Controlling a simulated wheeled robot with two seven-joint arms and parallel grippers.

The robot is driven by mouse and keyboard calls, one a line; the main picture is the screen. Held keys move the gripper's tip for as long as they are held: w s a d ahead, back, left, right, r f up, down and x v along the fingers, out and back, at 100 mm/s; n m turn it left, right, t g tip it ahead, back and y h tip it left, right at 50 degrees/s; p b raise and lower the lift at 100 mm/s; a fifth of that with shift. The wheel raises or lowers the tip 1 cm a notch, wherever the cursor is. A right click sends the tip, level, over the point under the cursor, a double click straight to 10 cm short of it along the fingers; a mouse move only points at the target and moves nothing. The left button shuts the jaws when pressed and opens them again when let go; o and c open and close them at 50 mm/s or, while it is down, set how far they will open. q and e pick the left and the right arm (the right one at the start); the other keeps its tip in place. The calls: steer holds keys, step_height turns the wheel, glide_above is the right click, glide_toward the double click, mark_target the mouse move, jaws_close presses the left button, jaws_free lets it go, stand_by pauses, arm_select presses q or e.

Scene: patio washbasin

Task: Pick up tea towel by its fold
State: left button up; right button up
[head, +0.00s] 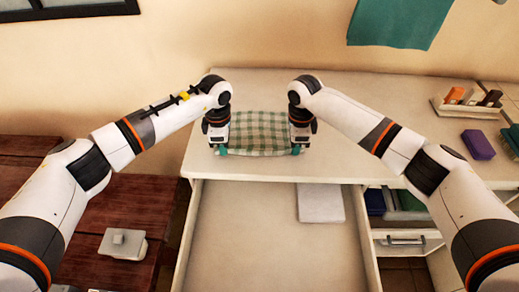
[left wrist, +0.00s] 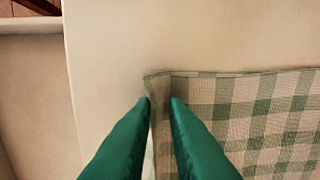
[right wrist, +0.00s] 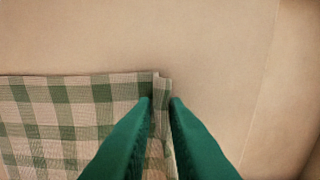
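The green-and-cream checked tea towel (head: 259,133) lies on the pale worktop, just behind the open drawer. My left gripper (head: 221,150) is at its left edge and my right gripper (head: 296,149) is at its right edge, both pointing down. In the left wrist view, a narrow strip of the towel (left wrist: 265,120) stands between the close green fingers (left wrist: 160,100). In the right wrist view, a raised strip at the towel's edge (right wrist: 70,115) fills the small gap between the fingers (right wrist: 160,100). Both grippers look shut on the cloth. The towel's underside is hidden.
The open drawer (head: 265,235) in front holds a flat white item (head: 320,203). A tray (head: 468,108) with small blocks and a purple box (head: 478,145) stand at the right. A green cloth (head: 400,20) hangs on the wall. The worktop (head: 380,100) behind the towel is clear.

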arm_select(q)
steer(key=shift+s, duration=0.1)
jaws_close()
arm_select(e)
jaws_close()
steer(key=shift+r, duration=0.1)
